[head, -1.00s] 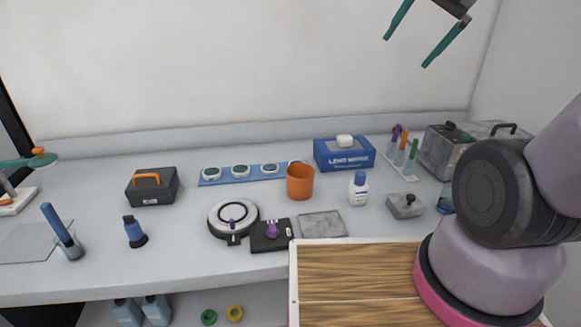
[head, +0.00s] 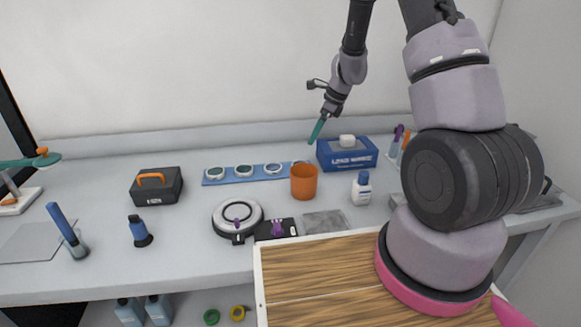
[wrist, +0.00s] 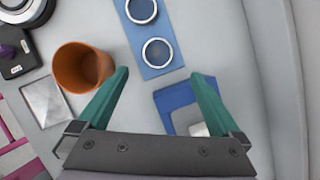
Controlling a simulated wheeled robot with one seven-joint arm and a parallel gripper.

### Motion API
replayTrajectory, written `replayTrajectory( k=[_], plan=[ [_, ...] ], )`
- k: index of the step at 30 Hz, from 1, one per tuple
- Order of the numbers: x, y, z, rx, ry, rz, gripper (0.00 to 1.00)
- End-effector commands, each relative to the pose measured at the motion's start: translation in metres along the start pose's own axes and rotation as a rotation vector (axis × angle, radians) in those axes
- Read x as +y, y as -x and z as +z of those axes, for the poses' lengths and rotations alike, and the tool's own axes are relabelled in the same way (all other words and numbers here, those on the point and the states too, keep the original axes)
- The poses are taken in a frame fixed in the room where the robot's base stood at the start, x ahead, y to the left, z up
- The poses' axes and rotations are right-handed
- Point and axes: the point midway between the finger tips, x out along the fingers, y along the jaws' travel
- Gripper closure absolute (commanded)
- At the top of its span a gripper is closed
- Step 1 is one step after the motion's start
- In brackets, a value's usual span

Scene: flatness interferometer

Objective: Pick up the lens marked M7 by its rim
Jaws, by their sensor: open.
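Several round lenses with pale rims lie in a row on a blue strip (head: 229,178) at the back of the bench. In the head view I see lenses at the left (head: 215,174), middle (head: 244,171) and right (head: 273,168); the strip's right end is partly hidden by the orange cup. The wrist view shows the end lens (wrist: 157,52) and another lens (wrist: 141,10) cut by the top edge. No M7 mark is legible. My gripper (wrist: 160,80) is open and empty, above the bench near the strip's right end; its teal fingers also show in the head view (head: 317,132).
The orange cup (head: 304,182) stands just in front of the strip's right end. A blue wipes box (head: 347,154) is to its right, and a white bottle (head: 361,189) is nearby. A round ring device (head: 237,217) and a grey plate (head: 325,223) lie in front.

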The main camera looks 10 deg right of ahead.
Motion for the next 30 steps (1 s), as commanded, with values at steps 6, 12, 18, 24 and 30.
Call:
replayTrajectory(
  k=[6, 12, 18, 24, 30],
  plan=[
    [-0.002, -0.03, -0.008, 0.011, -0.05, 0.008, 0.0],
    [-0.002, -0.061, -0.008, 0.011, -0.048, 0.008, 0.0],
    [-0.001, -0.075, -0.009, 0.011, -0.046, 0.007, 0.0],
    [0.003, -0.104, -0.013, 0.011, -0.047, 0.008, 0.0],
    [0.002, -0.122, -0.012, 0.01, -0.045, 0.006, 0.0]
  ],
)
